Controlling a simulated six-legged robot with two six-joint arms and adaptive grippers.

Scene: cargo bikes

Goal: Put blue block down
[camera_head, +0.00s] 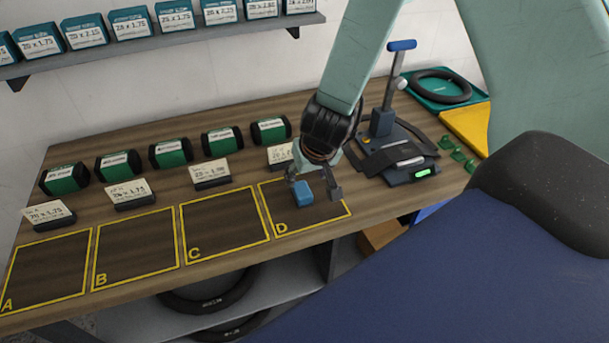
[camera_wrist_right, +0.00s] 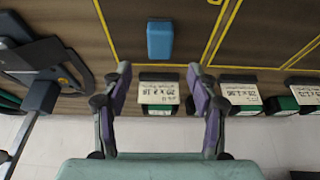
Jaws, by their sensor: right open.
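The blue block (camera_head: 303,193) sits on the wooden bench inside the yellow outlined square D (camera_head: 327,221). It also shows in the right wrist view (camera_wrist_right: 160,39), standing clear beyond the fingertips and roughly centred between them. My right gripper (camera_head: 315,186) is over square D, close to the block. Its two fingers are spread apart and empty in the right wrist view (camera_wrist_right: 159,70). My left gripper is not in view.
Squares A (camera_head: 45,272), B (camera_head: 135,250) and C (camera_head: 224,222) are empty. Label cards and green boxes (camera_head: 170,153) stand behind the squares. A black stand with a blue handle (camera_head: 402,45) is to the right. A shelf of boxes (camera_head: 155,45) hangs on the wall.

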